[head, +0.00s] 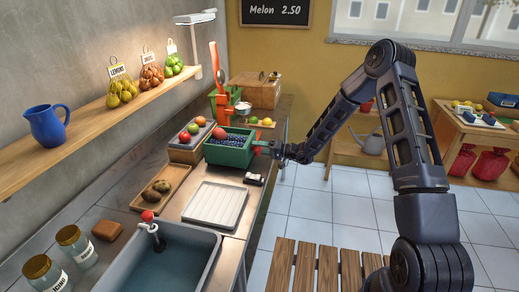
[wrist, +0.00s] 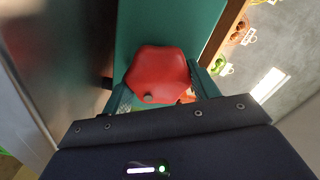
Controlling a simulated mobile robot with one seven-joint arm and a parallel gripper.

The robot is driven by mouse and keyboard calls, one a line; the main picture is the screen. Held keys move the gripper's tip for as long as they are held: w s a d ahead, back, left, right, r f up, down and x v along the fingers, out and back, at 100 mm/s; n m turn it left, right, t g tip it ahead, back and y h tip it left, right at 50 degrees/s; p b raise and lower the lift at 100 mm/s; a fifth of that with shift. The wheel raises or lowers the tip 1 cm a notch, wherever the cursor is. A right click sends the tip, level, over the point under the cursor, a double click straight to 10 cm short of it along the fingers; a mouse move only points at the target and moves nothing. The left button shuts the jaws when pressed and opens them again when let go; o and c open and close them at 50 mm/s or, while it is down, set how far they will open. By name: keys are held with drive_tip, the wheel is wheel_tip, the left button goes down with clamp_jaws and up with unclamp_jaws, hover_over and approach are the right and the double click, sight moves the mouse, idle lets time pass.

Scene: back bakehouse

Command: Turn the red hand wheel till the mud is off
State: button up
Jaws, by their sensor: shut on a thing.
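The red hand wheel (wrist: 158,72) is a lobed knob with a small grey peg near its lower edge. It sits against a green surface in the wrist view. In the head view its red edge (head: 257,149) shows at the right end of a green tub (head: 228,157) filled with dark blue pieces. My gripper (head: 267,150) reaches it from the right. In the wrist view my gripper's fingers (wrist: 163,92) are on both sides of the wheel, shut on it. I cannot make out any mud.
The tub stands on a metal counter beside a fruit crate (head: 184,153). A ribbed white drainer (head: 215,204), a wooden tray (head: 170,177) with brown lumps and a sink (head: 180,262) lie nearer. A small black-and-white object (head: 254,179) is below my gripper.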

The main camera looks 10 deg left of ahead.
drive_tip(key=shift+d+f+n, duration=0.1)
drive_tip(key=shift+n, duration=0.5)
drive_tip(key=o, duration=1)
drive_tip(key=shift+c, duration=0.2)
drive_tip(key=d, duration=1)
drive_tip(key=shift+d, duration=0.35)
